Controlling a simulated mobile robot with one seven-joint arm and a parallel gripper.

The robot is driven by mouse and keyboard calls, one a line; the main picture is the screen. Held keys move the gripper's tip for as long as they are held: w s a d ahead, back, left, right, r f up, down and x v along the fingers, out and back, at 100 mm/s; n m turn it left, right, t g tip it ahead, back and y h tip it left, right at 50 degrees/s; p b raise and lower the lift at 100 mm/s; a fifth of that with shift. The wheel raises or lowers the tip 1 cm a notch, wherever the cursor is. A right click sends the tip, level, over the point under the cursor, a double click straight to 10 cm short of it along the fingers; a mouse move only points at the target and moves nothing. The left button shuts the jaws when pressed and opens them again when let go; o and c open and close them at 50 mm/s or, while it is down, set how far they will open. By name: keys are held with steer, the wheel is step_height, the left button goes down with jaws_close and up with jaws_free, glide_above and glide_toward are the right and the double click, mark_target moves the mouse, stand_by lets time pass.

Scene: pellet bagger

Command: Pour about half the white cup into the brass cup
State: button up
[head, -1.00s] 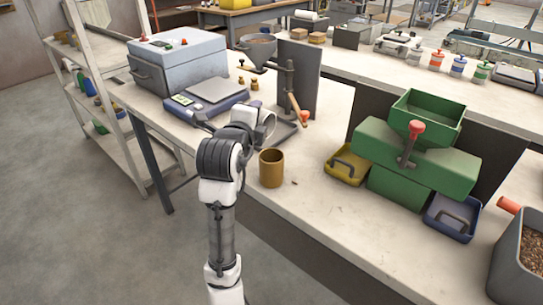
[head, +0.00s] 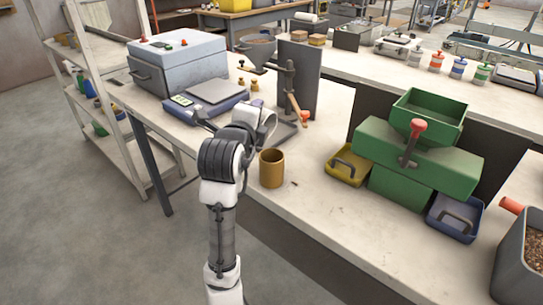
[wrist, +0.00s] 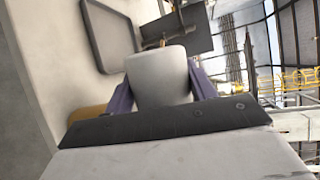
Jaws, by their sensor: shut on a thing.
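The white cup (head: 269,121) is held tilted at the end of my arm, above and slightly left of the brass cup. In the wrist view the white cup (wrist: 160,76) sits between the two purple fingers of my gripper (wrist: 162,90), which is shut on it. The brass cup (head: 272,170) stands upright on the bench, below the white cup and apart from it. A brass-coloured edge (wrist: 86,113) shows at the left in the wrist view, partly hidden by my gripper. The contents of both cups are hidden.
Small dark specks (head: 293,184) lie on the bench right of the brass cup. A scale (head: 207,100) and a dark upright plate with a stand (head: 298,80) are behind. A yellow tray (head: 348,168) and green machine (head: 415,160) stand to the right.

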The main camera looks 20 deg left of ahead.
steer(key=shift+s+d+r+m+t+y+b, duration=0.1)
steer(key=shift+d+r+m+t+y+b, duration=0.2)
steer(key=shift+m+b, duration=0.75)
steer(key=shift+s+d+r+m+t+y+b, duration=0.1)
steer(key=shift+d+r+m+t+y+b, duration=0.2)
steer(key=shift+b, duration=1.45)
stand_by(2.5)
steer(key=p, duration=0.1)
steer(key=n+p, duration=0.1)
steer(key=p, duration=0.1)
steer(key=shift+w+a+r+g, duration=0.1)
steer(key=shift+a+r+g, duration=0.15)
steer(key=shift+r+g, duration=0.1)
steer(key=n+p, duration=0.1)
steer(key=p, duration=0.1)
steer(key=n+h+p, duration=0.1)
steer(key=p, duration=0.1)
steer(key=shift+a+f+g+p, duration=0.3)
steer(key=shift+a+f+g, duration=0.05)
steer(key=shift+a+f, duration=0.05)
steer(key=shift+w+a+f+n+h, duration=0.1)
steer(key=shift+f+n+h, duration=0.25)
steer(key=shift+f, duration=0.4)
